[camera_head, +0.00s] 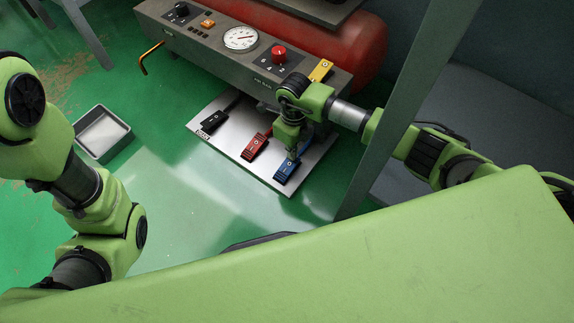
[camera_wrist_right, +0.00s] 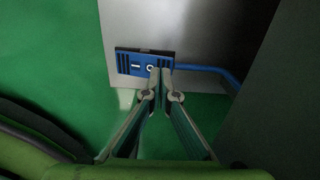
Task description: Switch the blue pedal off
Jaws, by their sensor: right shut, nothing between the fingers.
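The blue pedal (camera_head: 285,171) is at the right end of a pale metal plate (camera_head: 222,143) on the floor. In the right wrist view the blue pedal (camera_wrist_right: 130,64) shows a line mark and a circle mark, with a blue cable leading off to the right. My right gripper (camera_head: 293,155) is shut and empty, pointing down at the pedal. In the right wrist view the fingertips (camera_wrist_right: 160,72) overlap the pedal beside the circle mark; I cannot tell whether they touch it. My left arm shows at the left, but its gripper is out of view.
A red pedal (camera_head: 256,145) and a black pedal (camera_head: 214,120) share the plate. Behind stands a grey panel with a gauge (camera_head: 241,39), a red knob (camera_head: 279,54) and a yellow switch (camera_head: 321,70). A grey post (camera_head: 410,85) stands by my right arm. An empty tray (camera_head: 124,137) lies left.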

